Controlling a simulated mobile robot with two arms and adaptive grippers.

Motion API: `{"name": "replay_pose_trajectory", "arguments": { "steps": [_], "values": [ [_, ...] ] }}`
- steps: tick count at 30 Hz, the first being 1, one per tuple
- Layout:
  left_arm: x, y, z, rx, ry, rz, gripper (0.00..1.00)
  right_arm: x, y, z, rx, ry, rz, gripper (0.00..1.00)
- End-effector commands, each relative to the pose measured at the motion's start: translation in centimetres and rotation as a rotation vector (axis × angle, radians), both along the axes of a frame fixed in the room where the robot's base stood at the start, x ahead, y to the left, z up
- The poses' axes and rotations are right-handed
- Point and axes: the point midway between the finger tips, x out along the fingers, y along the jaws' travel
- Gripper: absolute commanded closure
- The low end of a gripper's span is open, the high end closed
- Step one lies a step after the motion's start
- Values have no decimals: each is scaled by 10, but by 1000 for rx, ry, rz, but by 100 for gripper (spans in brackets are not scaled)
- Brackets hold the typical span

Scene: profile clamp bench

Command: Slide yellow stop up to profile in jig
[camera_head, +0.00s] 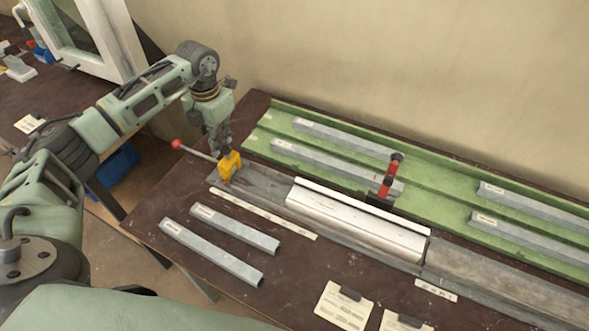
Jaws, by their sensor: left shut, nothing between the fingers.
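The yellow stop (229,165) sits at the left end of the grey jig (262,183). A thin lever with a red ball knob (176,144) runs from beside the stop out to the left. The white profile (355,222) lies in the jig to the right, with a clear stretch of jig between it and the stop. My left gripper (222,149) is shut and empty, pointing down just above and behind the stop. I cannot tell whether its fingertips touch it. My right gripper is out of view.
A red upright clamp (386,184) stands behind the profile. A green tray (262,148) with several grey bars lies along the back. Two loose grey bars (211,252) lie in front of the jig. A white strip (262,213) and clipped papers (343,307) lie near the front.

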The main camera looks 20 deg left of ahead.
Motion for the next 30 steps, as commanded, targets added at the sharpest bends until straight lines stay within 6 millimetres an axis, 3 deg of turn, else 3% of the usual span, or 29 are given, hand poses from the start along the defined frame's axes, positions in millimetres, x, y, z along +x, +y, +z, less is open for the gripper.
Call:
{"name": "replay_pose_trajectory", "arguments": {
  "steps": [30],
  "values": [
    [-7,-81,0,-8,4,-7,100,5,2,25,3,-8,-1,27]
  ]
}}
